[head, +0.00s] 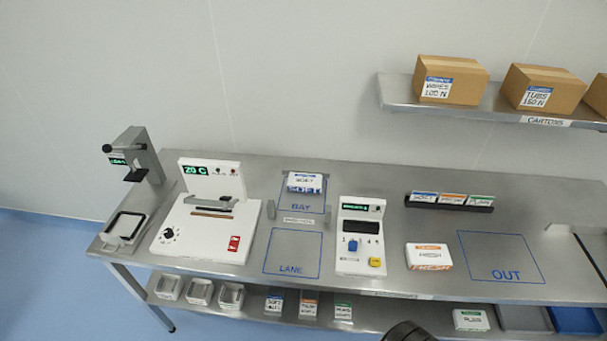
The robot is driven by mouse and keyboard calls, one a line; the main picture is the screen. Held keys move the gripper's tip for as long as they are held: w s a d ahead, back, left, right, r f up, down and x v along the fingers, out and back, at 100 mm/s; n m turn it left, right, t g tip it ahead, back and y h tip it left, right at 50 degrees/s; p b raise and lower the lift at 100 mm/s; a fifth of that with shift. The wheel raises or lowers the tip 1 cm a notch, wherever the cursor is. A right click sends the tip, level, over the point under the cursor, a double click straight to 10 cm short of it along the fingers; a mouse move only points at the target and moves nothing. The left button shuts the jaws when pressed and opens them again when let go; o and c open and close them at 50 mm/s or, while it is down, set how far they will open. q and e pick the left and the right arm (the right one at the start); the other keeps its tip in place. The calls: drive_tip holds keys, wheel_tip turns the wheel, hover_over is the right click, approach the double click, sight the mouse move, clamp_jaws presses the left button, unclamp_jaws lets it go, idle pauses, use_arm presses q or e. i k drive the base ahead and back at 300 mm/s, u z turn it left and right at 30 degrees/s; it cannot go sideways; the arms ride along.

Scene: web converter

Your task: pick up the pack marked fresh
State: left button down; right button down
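The pack marked FRESH (429,257) is a small white box with an orange band on its top and orange lettering on its front. It lies on the steel bench between the keypad device and the blue OUT square (501,257), just left of the square's outline. Nothing touches it. Neither gripper shows clearly; only a dark rounded part, which I take as mine, pokes in at the bottom edge, below the pack.
The keypad device (361,237) stands left of the pack. A dark rack with several small packs (451,199) is behind it. A white sealer (206,225) stands further left. A carton shelf (398,97) hangs above. A pack marked SOFT (305,182) lies in BAY.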

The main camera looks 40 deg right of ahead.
sight(426, 257)
drive_tip(key=z, duration=2.6)
